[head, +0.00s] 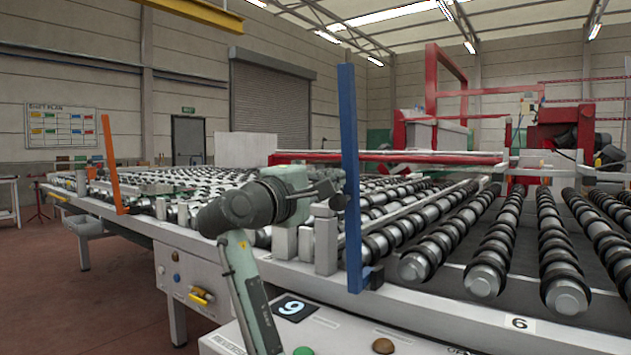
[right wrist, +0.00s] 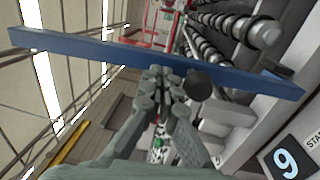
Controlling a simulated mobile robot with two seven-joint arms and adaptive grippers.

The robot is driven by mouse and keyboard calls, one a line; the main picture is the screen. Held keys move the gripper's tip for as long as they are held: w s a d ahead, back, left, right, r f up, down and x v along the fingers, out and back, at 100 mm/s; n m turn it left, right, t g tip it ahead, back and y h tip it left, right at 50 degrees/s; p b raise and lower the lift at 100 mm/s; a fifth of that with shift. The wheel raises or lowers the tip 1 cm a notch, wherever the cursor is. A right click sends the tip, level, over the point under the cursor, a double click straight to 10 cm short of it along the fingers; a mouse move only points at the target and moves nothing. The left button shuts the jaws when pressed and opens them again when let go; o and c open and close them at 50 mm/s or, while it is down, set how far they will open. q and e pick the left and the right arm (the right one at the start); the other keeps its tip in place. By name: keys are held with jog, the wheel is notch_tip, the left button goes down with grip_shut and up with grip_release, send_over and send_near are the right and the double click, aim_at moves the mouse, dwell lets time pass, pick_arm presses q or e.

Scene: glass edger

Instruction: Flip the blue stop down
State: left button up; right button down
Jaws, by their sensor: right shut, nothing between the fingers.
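The blue stop (head: 349,215) is a long flat bar standing upright at the near edge of the roller table. In the right wrist view the blue stop (right wrist: 215,66) crosses the picture from upper left to lower right. My right gripper (head: 336,190) is shut and empty, just left of the bar at about its middle height. In the right wrist view the fingertips of my right gripper (right wrist: 164,72) are at the bar's edge; I cannot tell whether they touch it. My left gripper is not in view.
The roller table (head: 450,300) with black-ringed rollers spreads behind and right of the bar. An orange upright bar (head: 111,165) stands farther left. A control box (head: 187,280) hangs below the table edge. A number 9 plate (head: 290,307) lies in front.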

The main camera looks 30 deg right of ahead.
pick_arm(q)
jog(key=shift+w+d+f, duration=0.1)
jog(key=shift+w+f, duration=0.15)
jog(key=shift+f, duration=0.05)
pick_arm(e)
jog(key=shift+x, duration=0.8)
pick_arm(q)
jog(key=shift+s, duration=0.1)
